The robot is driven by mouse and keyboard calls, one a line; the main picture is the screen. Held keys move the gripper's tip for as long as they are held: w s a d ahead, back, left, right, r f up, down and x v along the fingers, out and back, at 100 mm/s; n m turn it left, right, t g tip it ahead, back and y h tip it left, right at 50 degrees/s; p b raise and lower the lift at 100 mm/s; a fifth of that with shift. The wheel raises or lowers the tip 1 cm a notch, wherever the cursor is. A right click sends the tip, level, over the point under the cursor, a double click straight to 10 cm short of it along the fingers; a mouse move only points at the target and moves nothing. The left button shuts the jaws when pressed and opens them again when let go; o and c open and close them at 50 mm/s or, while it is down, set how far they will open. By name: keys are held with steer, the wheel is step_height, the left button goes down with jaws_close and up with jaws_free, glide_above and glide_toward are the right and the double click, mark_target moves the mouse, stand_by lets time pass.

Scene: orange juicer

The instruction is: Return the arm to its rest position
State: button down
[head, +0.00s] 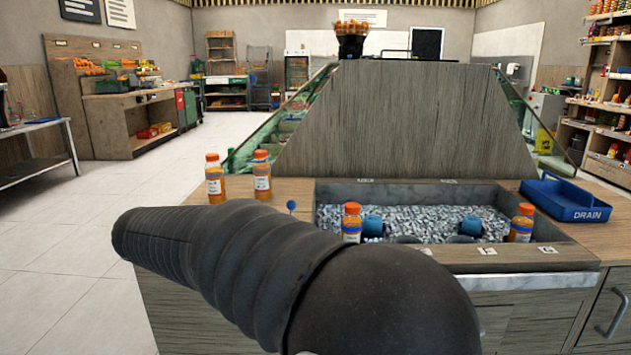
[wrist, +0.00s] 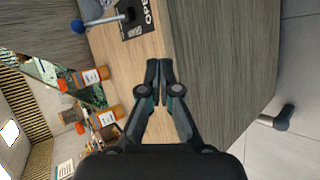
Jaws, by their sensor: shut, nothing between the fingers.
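My gripper (wrist: 159,66) shows in the wrist view, its two dark fingers shut together with nothing between them. It is in front of the wooden counter (wrist: 135,62), and no object touches the fingertips there. In the head view my black ribbed arm crosses the lower foreground, and the gripper itself is not visible. Two orange juice bottles (head: 215,180) (head: 262,177) stand upright on the counter's left part. They also show left of the fingers in the wrist view (wrist: 85,78) (wrist: 100,118).
An ice bin (head: 455,218) set in the counter holds two more bottles (head: 351,222) (head: 521,223) and blue-topped items. A blue drain tray (head: 566,203) sits at the right. A tall wooden panel (head: 400,125) stands behind. Open floor (head: 60,240) lies to the left.

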steer(key=s+d+f+m+g+y, duration=0.1)
steer(key=s+d+f+m+y, duration=0.1)
steer(key=s+d+m, duration=0.5)
steer(key=s+d+f+m+g+y, duration=0.2)
steer(key=s+d+m, duration=0.4)
steer(key=s+d, duration=1.3)
steer(key=d+f+y, duration=0.1)
steer(key=d+f, duration=0.1)
steer(key=d, duration=0.4)
steer(key=shift+d+f+m, duration=0.15)
steer(key=shift+d+m, duration=0.25)
